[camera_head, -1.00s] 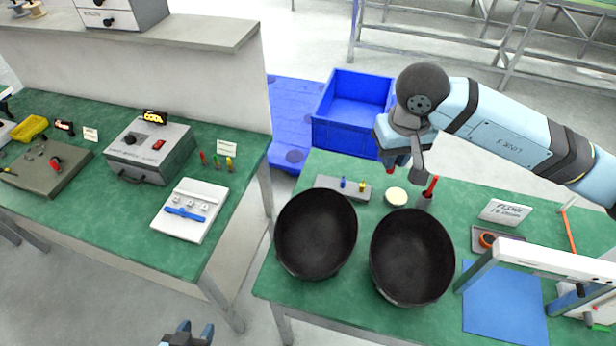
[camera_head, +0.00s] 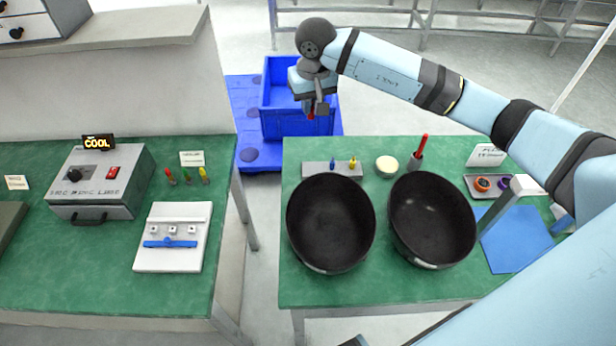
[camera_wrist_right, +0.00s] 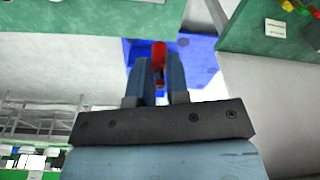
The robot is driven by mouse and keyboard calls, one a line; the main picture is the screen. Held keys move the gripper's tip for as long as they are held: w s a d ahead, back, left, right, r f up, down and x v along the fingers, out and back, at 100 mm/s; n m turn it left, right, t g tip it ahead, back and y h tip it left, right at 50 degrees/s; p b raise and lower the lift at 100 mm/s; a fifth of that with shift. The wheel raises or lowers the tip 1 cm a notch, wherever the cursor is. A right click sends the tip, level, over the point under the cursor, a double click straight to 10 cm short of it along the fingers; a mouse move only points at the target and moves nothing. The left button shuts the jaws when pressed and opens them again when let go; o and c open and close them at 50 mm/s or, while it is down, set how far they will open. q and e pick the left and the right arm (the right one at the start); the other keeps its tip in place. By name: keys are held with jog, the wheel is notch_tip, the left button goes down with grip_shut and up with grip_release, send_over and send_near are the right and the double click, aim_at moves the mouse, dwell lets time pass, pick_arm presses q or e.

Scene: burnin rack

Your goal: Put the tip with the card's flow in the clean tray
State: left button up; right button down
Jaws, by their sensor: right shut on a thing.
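My right gripper (camera_head: 312,112) is shut on a small red tip (camera_head: 310,116), seen in front of the blue crate in the head view. The red tip (camera_wrist_right: 160,54) also shows between the fingers in the right wrist view. The flow card (camera_head: 487,155) stands at the back right of the right table; its small print is unclear. I cannot tell which container is the clean tray. My left gripper is not visible.
Two black bowls (camera_head: 331,225) (camera_head: 432,222) fill the right table's front. A cup with a red stick (camera_head: 421,147), a sponge (camera_head: 387,166) and a ring tray (camera_head: 470,188) stand behind. A blue crate (camera_head: 280,124) is beyond. A COOL box (camera_head: 100,185) sits on the left table.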

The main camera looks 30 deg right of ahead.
notch_tip(320, 180, down, 3)
jog(key=w+d, duration=0.2)
jog(key=w, duration=0.1)
jog(key=p, duration=0.1)
send_over(332, 163)
jog(key=w+a, duration=0.3)
jog(key=a, duration=0.2)
notch_tip(332, 163, down, 14)
jog(key=shift+f, duration=0.7)
notch_tip(332, 163, down, 3)
jog(key=shift+s+f+p, duration=0.1)
jog(key=shift+f+p, duration=0.05)
jog(key=shift+p, duration=0.2)
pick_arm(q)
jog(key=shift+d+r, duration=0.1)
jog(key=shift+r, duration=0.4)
pick_arm(e)
jog(key=shift+f, duration=0.3)
jog(key=shift+f, duration=0.15)
jog(key=c, duration=1.1)
grip_release()
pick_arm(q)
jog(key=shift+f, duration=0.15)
